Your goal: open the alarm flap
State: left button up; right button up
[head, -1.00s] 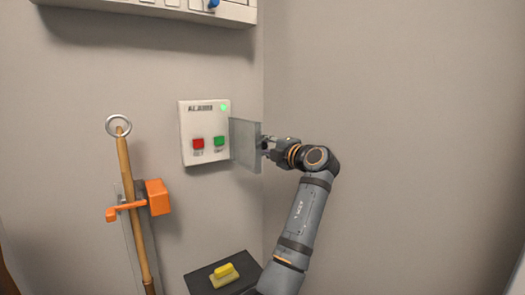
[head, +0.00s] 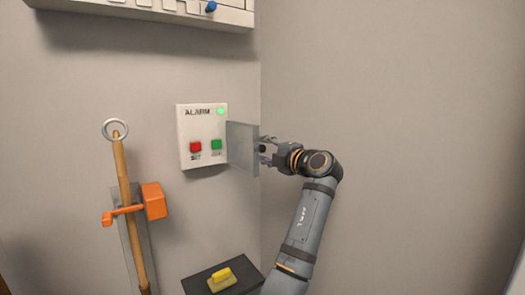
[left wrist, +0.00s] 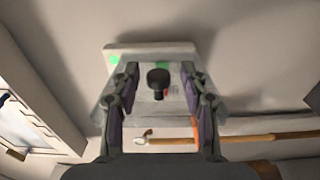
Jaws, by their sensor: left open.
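The white alarm box (head: 203,165) is on the wall, with a green light, a red button (head: 195,147) and a green button (head: 216,144). Its clear grey flap (head: 242,147) stands swung out from the box's right side, leaving the buttons uncovered. My left gripper (head: 264,151) is open at the flap's outer face. In the left wrist view, the flap's dark knob (left wrist: 158,79) is between the spread fingers (left wrist: 160,92), with gaps on both sides. The box shows behind the flap there. My right gripper is out of view.
A wooden pole with a ring (head: 123,185) hangs left of the box in an orange holder (head: 154,201). A dark stand with a yellow item (head: 221,276) is below. A white panel (head: 140,8) is above. The right wall is bare.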

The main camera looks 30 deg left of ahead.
pick_arm(q)
jog(key=v, duration=0.6)
jog(key=shift+d, duration=0.25)
